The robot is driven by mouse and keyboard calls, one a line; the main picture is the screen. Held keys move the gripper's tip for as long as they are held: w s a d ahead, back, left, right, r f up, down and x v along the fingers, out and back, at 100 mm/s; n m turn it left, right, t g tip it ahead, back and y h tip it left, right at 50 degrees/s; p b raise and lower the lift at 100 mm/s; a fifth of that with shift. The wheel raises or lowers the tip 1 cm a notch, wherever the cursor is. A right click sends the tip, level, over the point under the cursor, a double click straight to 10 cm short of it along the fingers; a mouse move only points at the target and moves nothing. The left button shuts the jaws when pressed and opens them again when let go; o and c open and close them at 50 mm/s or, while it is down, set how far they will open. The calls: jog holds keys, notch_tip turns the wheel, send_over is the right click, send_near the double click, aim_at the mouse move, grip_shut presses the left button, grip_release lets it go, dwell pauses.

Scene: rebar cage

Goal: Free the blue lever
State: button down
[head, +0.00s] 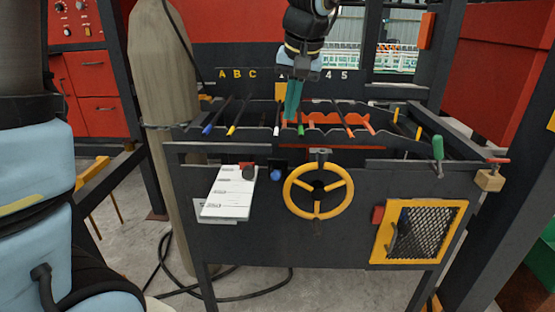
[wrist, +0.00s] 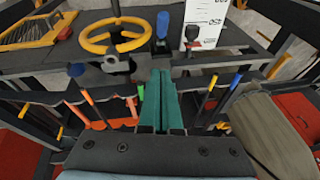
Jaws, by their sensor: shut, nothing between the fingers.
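A blue-handled lever (head: 277,174) stands on the front panel of the dark frame, just left of the yellow wheel. It also shows in the wrist view (wrist: 162,27), beyond my fingertips and apart from them. A separate rod with a blue end (head: 208,130) lies across the top rack at the left; its blue end shows in the wrist view (wrist: 236,80). My gripper (head: 291,117) points down over the rack, between the coloured rods. Its teal fingers are together and empty in the wrist view (wrist: 160,74). I cannot tell what holds either blue piece.
Rods with yellow (head: 231,130), green (head: 300,129) and orange ends lie close around my fingers. An orange toothed piece (head: 325,119) is behind them. The yellow wheel (head: 318,190), white sheet (head: 228,192) and yellow-edged mesh panel (head: 419,232) are on the front.

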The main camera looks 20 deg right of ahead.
jog(key=shift+f, duration=0.1)
jog(key=p, duration=0.2)
send_over(276, 175)
jog(key=w+d, duration=0.3)
jog(key=w, duration=0.1)
notch_tip(276, 175, down, 10)
jog(key=r, duration=0.1)
jog(key=shift+s+a+f, duration=0.15)
jog(key=shift+s+f, duration=0.15)
jog(key=shift+f, duration=0.3)
jog(key=shift+s+a+f, duration=0.2)
jog(key=shift+s+f, duration=0.1)
jog(key=shift+f, duration=0.35)
jog(key=shift+s+a+f, duration=0.15)
jog(key=shift+s+f, duration=0.15)
jog(key=shift+f, duration=0.3)
jog(key=shift+f+b, duration=0.2)
jog(key=shift+b, duration=0.15)
